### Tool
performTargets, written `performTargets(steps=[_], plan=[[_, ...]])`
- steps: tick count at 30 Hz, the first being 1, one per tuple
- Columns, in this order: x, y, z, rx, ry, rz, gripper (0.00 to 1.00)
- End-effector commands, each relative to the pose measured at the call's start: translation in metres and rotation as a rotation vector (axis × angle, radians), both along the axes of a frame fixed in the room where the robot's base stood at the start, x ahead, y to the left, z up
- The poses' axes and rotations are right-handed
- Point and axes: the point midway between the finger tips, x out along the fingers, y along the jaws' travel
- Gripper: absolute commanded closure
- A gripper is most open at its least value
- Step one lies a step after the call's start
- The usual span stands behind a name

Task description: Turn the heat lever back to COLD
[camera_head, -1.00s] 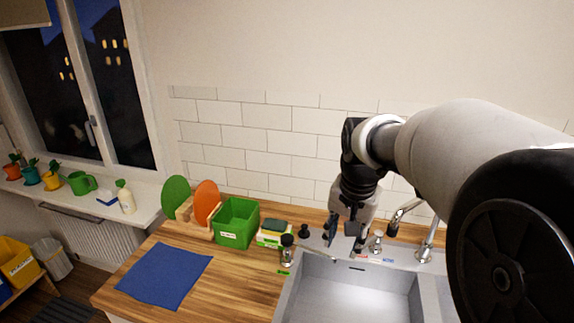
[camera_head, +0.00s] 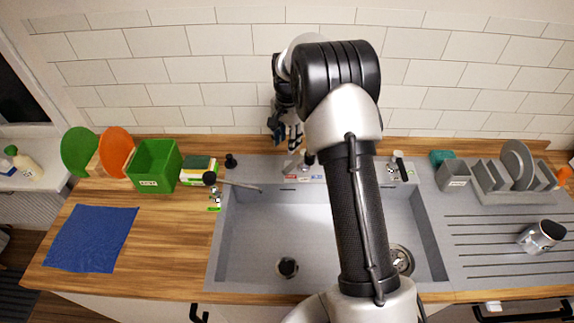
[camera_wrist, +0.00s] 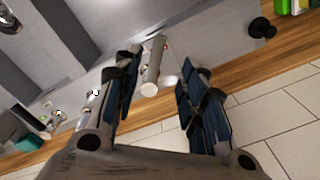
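The silver heat lever (camera_head: 296,160) stands at the back edge of the sink, with a red mark (camera_head: 290,177) and a blue mark (camera_head: 317,178) in front of it. The lettering is too small to read. My gripper (camera_head: 287,140) is above and behind the lever, fingers pointing down. In the wrist view my gripper (camera_wrist: 160,60) is open, and a pale metal cylinder (camera_wrist: 152,68), apparently the lever, shows between the two fingers. I cannot tell whether a finger touches it. The tap near it is partly hidden by my arm.
The sink basin (camera_head: 260,235) is empty. A green box (camera_head: 153,168) and sponges (camera_head: 198,170) are further left. A dish rack (camera_head: 512,178) and a metal cup (camera_head: 541,236) are right. The tiled wall is close behind.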

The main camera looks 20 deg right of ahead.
Motion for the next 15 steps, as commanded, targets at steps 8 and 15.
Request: performTargets(steps=[8, 15], plan=[[0.0, 0.001, -0.065, 0.001, 0.005, 0.001, 0.62], [0.002, 0.002, -0.11, 0.0, 0.001, 0.001, 0.62]])
